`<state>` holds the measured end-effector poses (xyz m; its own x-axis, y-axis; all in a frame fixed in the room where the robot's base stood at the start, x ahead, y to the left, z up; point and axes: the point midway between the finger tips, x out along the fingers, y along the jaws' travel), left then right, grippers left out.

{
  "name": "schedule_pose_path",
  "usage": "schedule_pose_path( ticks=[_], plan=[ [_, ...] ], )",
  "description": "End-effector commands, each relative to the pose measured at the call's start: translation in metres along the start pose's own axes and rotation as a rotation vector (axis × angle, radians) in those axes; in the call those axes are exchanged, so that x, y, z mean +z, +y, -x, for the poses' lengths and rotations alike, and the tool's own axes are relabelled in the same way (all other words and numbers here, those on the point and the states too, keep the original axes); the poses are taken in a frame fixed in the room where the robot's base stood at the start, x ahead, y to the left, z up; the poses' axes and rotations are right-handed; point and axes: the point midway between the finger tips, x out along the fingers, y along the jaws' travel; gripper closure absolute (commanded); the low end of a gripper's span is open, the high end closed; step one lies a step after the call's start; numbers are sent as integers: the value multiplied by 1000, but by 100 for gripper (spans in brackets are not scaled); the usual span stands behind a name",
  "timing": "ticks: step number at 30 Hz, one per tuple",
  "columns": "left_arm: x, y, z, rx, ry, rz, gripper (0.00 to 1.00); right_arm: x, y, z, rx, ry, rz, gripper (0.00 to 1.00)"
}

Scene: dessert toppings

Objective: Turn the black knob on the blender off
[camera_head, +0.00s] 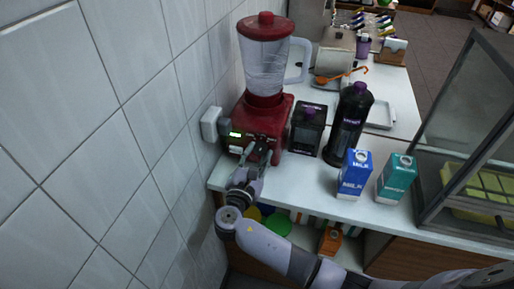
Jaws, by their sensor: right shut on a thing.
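The red blender (262,118) stands on the white counter against the tiled wall, with a clear jar, a red lid and a pale handle. A small green lit display (236,134) shows on its front base. My right gripper (256,154) reaches up to the front of the base and is shut at the spot where a control would sit. The black knob itself is hidden by the fingers, so its position cannot be told. My left gripper is not in view.
A black carton (307,130) and a dark bottle (348,124) stand right of the blender. Blue (354,175) and teal (396,179) milk cartons stand near the front edge. A glass case (470,140) is at the right. A white wall box (210,124) is left of the blender.

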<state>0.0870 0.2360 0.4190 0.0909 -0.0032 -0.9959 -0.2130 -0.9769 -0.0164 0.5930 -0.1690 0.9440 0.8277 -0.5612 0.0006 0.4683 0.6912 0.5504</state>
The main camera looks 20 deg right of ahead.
Motion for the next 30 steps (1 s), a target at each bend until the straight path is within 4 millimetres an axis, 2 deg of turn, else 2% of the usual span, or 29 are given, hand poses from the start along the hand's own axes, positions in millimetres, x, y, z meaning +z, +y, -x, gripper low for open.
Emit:
schedule_pose_path(
  ticks=[1,12,21,30],
  plan=[
    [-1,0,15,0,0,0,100,5,3,0,-3,3,48,94],
    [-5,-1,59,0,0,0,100,4,2,0,-1,2,401,94],
    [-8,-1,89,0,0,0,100,4,2,0,1,1,685,94],
    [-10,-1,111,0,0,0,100,3,1,0,0,0,932,94]
  ],
)
